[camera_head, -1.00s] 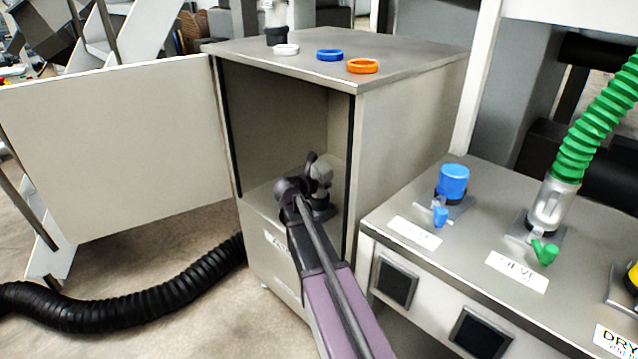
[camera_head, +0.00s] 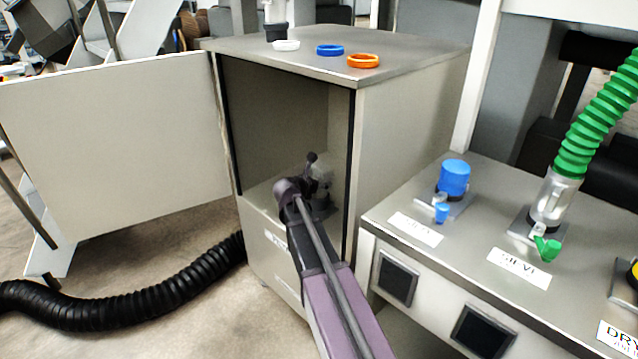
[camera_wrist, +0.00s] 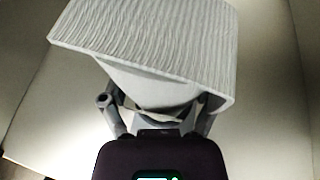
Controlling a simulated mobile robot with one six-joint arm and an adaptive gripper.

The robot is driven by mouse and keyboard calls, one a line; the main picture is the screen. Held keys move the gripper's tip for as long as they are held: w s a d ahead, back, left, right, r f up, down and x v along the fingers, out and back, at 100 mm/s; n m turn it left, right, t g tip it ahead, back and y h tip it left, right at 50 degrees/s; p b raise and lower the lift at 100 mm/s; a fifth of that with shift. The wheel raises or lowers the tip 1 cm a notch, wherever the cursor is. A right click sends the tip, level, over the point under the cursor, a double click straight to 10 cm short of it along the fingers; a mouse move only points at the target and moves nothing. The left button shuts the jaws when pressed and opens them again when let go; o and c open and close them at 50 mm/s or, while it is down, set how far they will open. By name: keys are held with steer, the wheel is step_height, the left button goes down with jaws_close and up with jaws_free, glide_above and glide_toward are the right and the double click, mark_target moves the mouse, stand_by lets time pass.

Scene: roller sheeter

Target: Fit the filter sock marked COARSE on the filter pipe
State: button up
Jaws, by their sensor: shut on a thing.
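A pale, finely ribbed piece, which looks like the filter sock (camera_wrist: 150,40), fills the upper part of the wrist view. It is wide and flat-edged at the top and has a smooth, narrower part below. My gripper (camera_wrist: 152,115) is shut on that narrower part. No COARSE mark shows on the side facing the wrist camera. In the head view my arm reaches into the open cabinet (camera_head: 405,160), and its end is low inside near the right wall. I cannot make out the filter pipe; it may be hidden behind the sock or the arm.
The cabinet door (camera_head: 115,165) stands open to the left. White (camera_head: 286,45), blue (camera_head: 330,50) and orange (camera_head: 363,61) rings lie on the cabinet top. A bench with a blue-capped fitting (camera_head: 454,178) and a green hose (camera_head: 590,125) stands at right. A black hose (camera_head: 120,300) lies on the floor.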

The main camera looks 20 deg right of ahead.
steer(key=shift+f+b, duration=0.3)
steer(key=shift+f, duration=0.05)
stand_by(0.4)
steer(key=o, duration=1.1)
stand_by(0.3)
